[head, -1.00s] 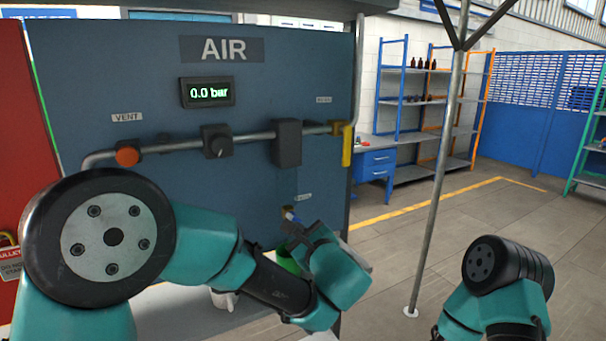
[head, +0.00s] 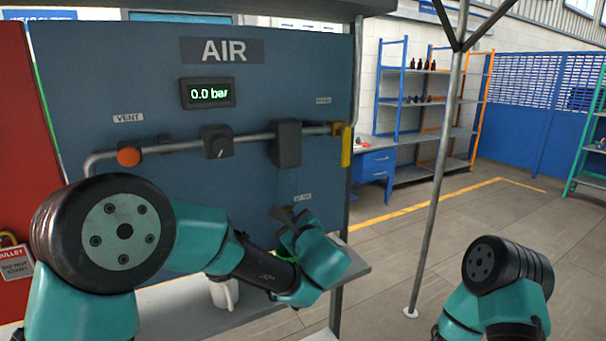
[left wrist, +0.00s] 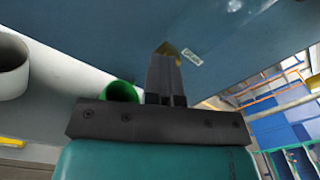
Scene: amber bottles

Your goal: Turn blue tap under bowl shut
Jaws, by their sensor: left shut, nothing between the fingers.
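My left gripper (head: 284,215) is shut and empty, its fingers pointing up at the lower right of the blue-grey AIR panel, just below a small label. In the left wrist view the closed fingers (left wrist: 164,75) reach toward a brass fitting (left wrist: 168,48) beside the label; I cannot tell whether they touch it. The blue tap handle does not show now; the gripper appears to cover it. A dark block (head: 287,143) hangs on the pipe above; I cannot tell if it is the bowl. My right gripper is out of view.
A green cup-like thing (left wrist: 120,91) lies beside the gripper, and a white mug (head: 223,293) stands on the shelf (head: 180,308). The pipe carries an orange knob (head: 129,155), a black knob (head: 217,142) and a yellow lever (head: 346,146). A grey post (head: 437,190) stands right.

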